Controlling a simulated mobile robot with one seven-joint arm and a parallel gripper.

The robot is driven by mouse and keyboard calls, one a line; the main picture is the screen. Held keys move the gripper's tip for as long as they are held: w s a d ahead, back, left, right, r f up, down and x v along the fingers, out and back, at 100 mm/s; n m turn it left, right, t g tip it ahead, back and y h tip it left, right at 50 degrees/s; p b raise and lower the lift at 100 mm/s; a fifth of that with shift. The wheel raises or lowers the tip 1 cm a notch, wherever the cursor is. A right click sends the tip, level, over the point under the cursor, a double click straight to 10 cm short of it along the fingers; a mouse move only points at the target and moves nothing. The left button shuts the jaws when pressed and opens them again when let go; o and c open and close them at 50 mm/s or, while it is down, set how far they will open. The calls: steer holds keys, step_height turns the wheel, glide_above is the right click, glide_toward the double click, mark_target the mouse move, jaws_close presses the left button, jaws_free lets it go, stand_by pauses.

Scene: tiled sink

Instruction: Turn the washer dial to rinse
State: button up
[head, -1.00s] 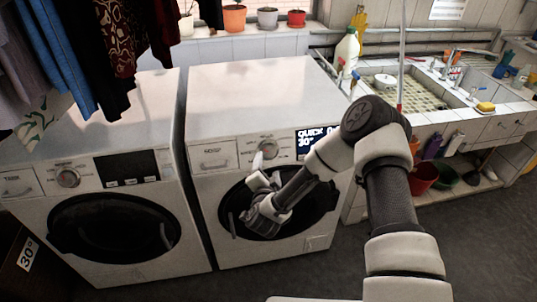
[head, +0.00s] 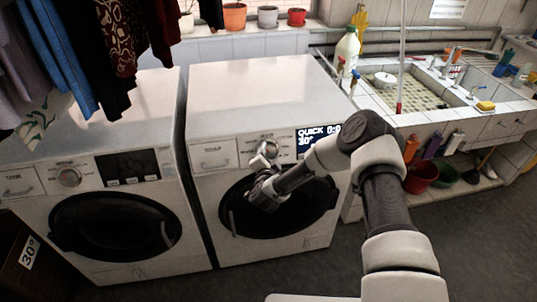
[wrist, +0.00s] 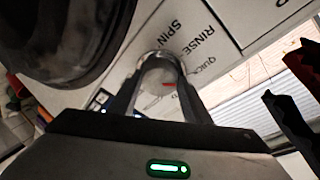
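The right washer (head: 209,215) has a round silver dial (head: 269,148) on its front panel, partly hidden by my gripper (head: 264,158). The display (head: 318,140) beside it reads QUICK and 30°. In the wrist view the dial (wrist: 159,72) sits between the two fingers of my gripper (wrist: 158,75), one on each side. I cannot see firm contact; the fingers look open around it. A red mark shows on the dial's face. The printed labels SPIN, RINSE (wrist: 195,43) and QUICK run along the panel near the dial.
A second washer (head: 105,255) stands to the left with its own dial. Clothes (head: 110,50) hang above it. A tiled sink (head: 410,90) with bottles is at the right. My arm passes in front of the right washer's round door (head: 310,205).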

steer(key=c, duration=0.4)
steer(key=shift+c, duration=0.2)
steer(key=shift+f+n+b, duration=0.1)
steer(key=shift+n+b, duration=0.2)
steer(key=shift+b, duration=0.05)
steer(key=n+b, duration=0.4)
steer(key=b, duration=0.1)
steer(key=shift+f+t+y, duration=0.25)
steer(key=shift+t+y, duration=0.15)
steer(key=n+y+b, duration=0.1)
steer(key=n+b, duration=0.2)
steer(key=shift+d+n, duration=0.1)
steer(key=shift+n, duration=0.2)
steer(key=shift+n+b, duration=0.7)
steer(key=shift+b, duration=0.05)
steer(key=shift+d+r, duration=0.1)
steer(key=o, duration=1.1)
steer(key=shift+c, duration=0.2)
